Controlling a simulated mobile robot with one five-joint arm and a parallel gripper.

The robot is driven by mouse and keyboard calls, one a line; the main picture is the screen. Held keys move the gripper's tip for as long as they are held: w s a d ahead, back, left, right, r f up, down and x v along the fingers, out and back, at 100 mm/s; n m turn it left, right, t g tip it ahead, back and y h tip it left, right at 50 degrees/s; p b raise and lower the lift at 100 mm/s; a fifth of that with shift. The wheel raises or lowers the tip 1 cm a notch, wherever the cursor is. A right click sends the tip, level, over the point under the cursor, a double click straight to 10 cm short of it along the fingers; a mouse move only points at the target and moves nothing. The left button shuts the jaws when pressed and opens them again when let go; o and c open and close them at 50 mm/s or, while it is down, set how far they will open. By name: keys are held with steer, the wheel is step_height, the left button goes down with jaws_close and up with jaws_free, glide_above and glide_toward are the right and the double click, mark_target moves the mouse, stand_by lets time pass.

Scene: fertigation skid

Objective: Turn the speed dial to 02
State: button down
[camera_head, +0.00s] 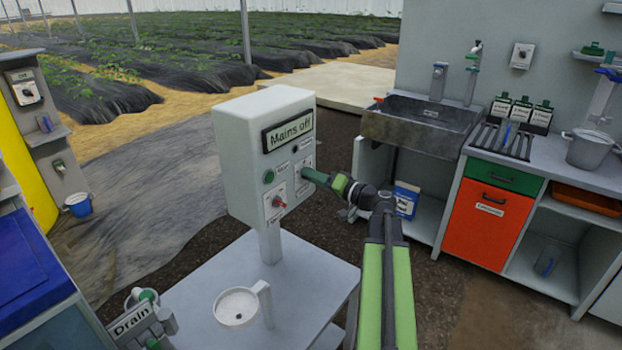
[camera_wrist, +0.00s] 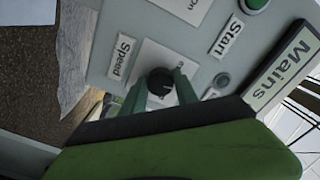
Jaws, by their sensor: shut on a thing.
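The speed dial (camera_wrist: 160,82) is a black knob on a white plate beside the "Speed" label (camera_wrist: 122,57) in the wrist view. My gripper (camera_head: 308,174) reaches the box face from the right, and its green fingers (camera_wrist: 158,88) sit on both sides of the dial, shut on it. The dial's numbers and pointer setting cannot be read. In the head view my fingers hide the dial.
A green button (camera_head: 269,177) and a red-tipped switch (camera_head: 279,202) are on the same face, close to my gripper. A sink (camera_head: 415,125) is behind at right.

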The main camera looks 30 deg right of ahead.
steer(key=shift+a+m, duration=0.1)
steer(key=shift+m, duration=0.8)
steer(key=c, duration=0.9)
jaws_free()
steer(key=shift+c, duration=0.2)
steer(key=v, duration=1.7)
steer(key=shift+s, duration=0.25)
